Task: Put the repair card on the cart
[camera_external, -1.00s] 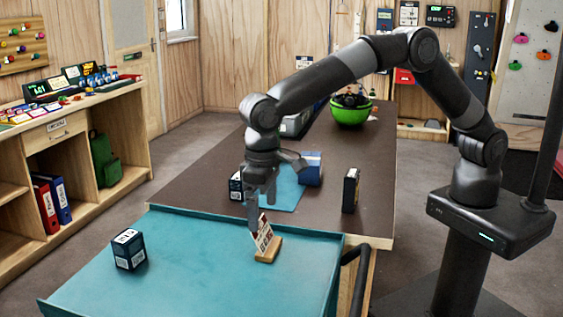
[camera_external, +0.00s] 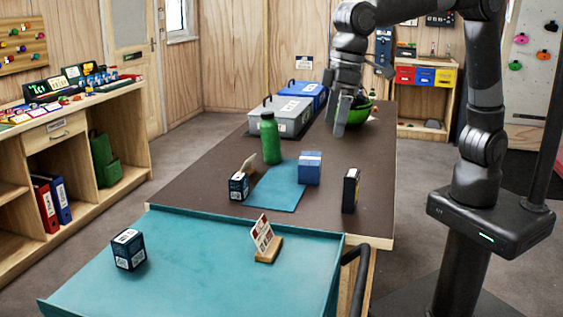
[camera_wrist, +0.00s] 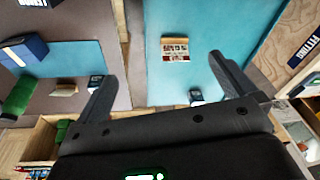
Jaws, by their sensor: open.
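A white and red card in a wooden stand (camera_external: 265,245) stands, leaning back, on the teal cart (camera_external: 200,285); it looks like the repair card, though its text is too small to read. It also shows in the wrist view (camera_wrist: 175,49), on the teal cart top (camera_wrist: 215,20).
A dark box (camera_external: 128,250) stands on the cart's left.

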